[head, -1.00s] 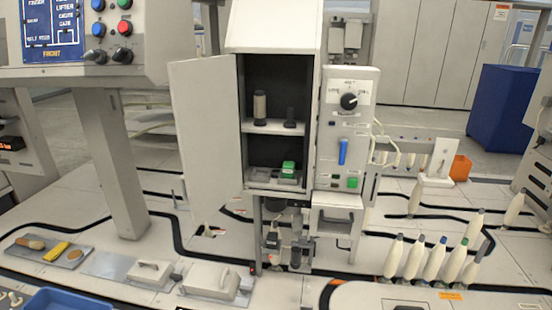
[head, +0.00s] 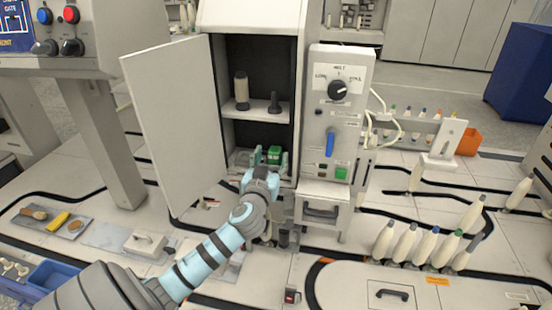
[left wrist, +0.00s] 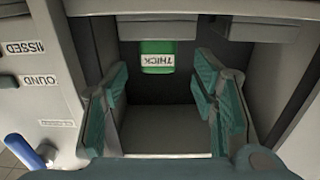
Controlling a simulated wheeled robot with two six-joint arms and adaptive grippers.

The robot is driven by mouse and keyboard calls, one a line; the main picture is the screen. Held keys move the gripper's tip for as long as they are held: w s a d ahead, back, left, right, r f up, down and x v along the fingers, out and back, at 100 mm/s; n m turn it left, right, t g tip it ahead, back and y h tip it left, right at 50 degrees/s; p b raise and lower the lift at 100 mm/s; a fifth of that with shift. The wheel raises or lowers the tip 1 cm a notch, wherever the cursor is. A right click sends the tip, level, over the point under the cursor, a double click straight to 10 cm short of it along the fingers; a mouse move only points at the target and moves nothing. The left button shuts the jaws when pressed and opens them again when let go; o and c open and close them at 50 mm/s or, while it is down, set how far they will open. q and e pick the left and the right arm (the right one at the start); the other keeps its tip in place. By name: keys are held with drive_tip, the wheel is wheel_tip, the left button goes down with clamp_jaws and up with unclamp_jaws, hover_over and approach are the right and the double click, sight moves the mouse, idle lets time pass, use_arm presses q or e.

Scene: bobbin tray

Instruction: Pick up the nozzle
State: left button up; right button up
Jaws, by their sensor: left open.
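A small green piece (head: 274,153) sits on the lower shelf of the open cabinet. In the left wrist view this green piece (left wrist: 157,48) carries a white label reading THICK, upside down. I cannot tell whether it is the nozzle. A dark upright post-like piece (head: 274,103) stands on the upper shelf beside a pale spool (head: 241,90). My left gripper (head: 258,162) is at the lower opening of the cabinet. In the left wrist view its fingers (left wrist: 162,88) are wide apart with nothing between them, and the green piece lies beyond them. My right gripper is out of view.
The open cabinet door (head: 178,115) stands to the left of my arm. A control box (head: 338,115) with a knob and blue lever adjoins the right side. Several pale bobbins (head: 405,243) stand at the right; a blue tray (head: 55,278) lies at the lower left.

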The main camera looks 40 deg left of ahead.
sight(275, 149)
use_arm(q)
drive_tip(key=x, duration=0.3)
drive_tip(key=b+x, duration=0.1)
drive_tip(key=shift+w+f, duration=0.25)
drive_tip(key=shift+f, duration=0.1)
drive_tip(key=shift+s+r, duration=0.1)
drive_tip(key=shift+c, duration=1.1)
drive_tip(key=c, duration=1)
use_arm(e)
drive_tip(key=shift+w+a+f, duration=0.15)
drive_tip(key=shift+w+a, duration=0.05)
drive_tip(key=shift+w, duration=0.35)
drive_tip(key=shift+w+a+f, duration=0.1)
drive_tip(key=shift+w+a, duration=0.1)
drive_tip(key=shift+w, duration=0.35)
use_arm(q)
drive_tip(key=shift+c, duration=0.2)
